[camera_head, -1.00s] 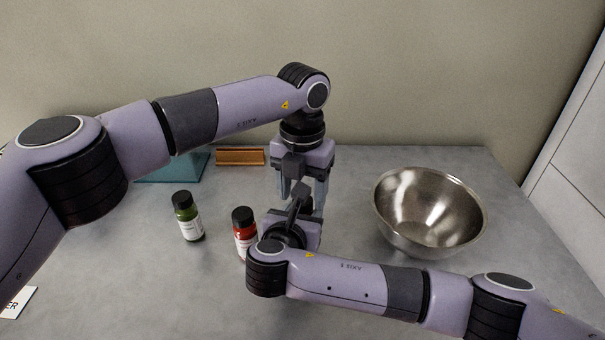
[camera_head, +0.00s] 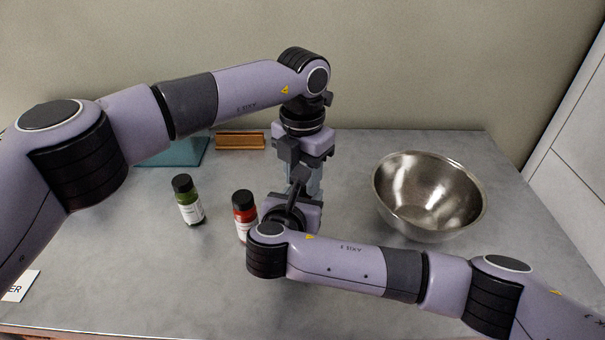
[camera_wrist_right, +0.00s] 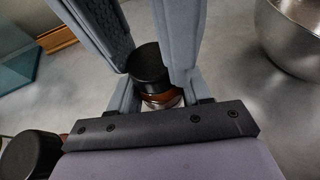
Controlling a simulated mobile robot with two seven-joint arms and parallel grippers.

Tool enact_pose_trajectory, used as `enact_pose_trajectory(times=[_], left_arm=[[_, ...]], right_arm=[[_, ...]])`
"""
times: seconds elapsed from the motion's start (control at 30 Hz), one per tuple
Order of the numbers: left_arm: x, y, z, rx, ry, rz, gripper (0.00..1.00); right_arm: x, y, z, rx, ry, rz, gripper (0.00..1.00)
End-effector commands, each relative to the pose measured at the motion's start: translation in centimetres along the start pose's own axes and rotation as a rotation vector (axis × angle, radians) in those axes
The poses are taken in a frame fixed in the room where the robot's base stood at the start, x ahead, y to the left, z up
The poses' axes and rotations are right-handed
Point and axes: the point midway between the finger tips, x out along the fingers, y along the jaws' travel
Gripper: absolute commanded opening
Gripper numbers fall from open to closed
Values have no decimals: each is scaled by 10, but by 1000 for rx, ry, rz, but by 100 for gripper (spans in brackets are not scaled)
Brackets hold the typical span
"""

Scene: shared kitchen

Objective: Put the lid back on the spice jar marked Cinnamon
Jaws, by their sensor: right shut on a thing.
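In the right wrist view, my right gripper (camera_wrist_right: 160,101) is shut on a small brown jar (camera_wrist_right: 159,97) that stands upright between its fingers. Its label is too hidden to read. A black lid (camera_wrist_right: 150,66) sits at the jar's top; I cannot tell whether it is seated. My left gripper (camera_head: 303,185) comes down from above, and its long grey fingers flank the lid. Whether they press on it is not clear. In the head view, my right gripper (camera_head: 299,205) is at the table's middle, and the arms hide the jar and lid.
A green jar (camera_head: 189,206) and a red jar (camera_head: 243,217), both black-capped, stand left of the grippers, the red one close by. A steel bowl (camera_head: 428,200) stands at right. A teal object (camera_head: 180,153) and a wooden block (camera_head: 240,141) are at the back.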

Motion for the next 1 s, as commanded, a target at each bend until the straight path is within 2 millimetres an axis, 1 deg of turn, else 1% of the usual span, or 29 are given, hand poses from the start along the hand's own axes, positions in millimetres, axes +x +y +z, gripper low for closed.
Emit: enact_pose_trajectory(times=[0.1,0.23,0.33,0.57,0.6,0.67,0.7,1.0], left_arm=[[0,0,0,152,-1,-1,2],[0,0,0,260,-1,-1,2],[0,0,0,291,-1,-1,2],[0,0,0,293,-1,-1,2],[0,0,0,293,-1,-1,42],[0,0,0,292,-1,-1,62],[0,0,0,292,-1,-1,64],[0,-2,0,294,1,-4,64]], right_arm=[[0,0,0,0,0,1,0],[0,0,0,0,0,1,0],[0,0,0,0,0,1,0],[0,0,0,0,0,1,0],[0,0,0,0,0,1,0],[0,0,0,0,0,1,0],[0,0,0,-1,0,1,0],[0,0,0,-1,0,2,0]])
